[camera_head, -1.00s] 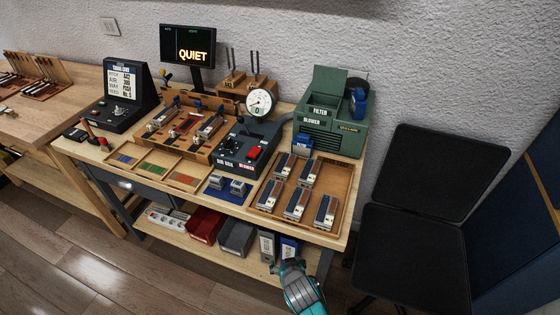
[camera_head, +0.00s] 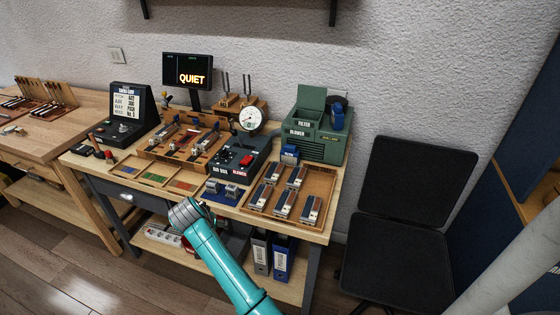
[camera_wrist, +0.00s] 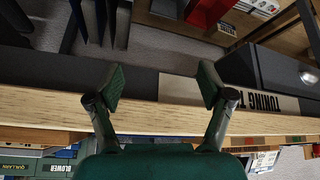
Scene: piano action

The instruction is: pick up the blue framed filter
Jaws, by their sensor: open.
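A blue block-like piece (camera_head: 290,153) stands in front of the green blower box, at the back of the wooden tray. Another blue piece (camera_head: 338,117) is at the right of the blower box's top, by a dark round part. Neither is clear enough for me to tell which is the blue framed filter. My gripper (camera_head: 187,212) is in front of the bench's front edge, well left of and nearer than both. In the wrist view my gripper (camera_wrist: 163,82) is open, with nothing between its fingers, and the bench edge runs behind it.
The green blower box (camera_head: 320,145) has a raised lid and a "FILTER" label. A wooden tray (camera_head: 332,185) holds several small blocks. A control box with a gauge (camera_head: 235,165) stands left of it. A black chair (camera_head: 398,250) is at right. Binders (camera_head: 281,257) stand on the lower shelf.

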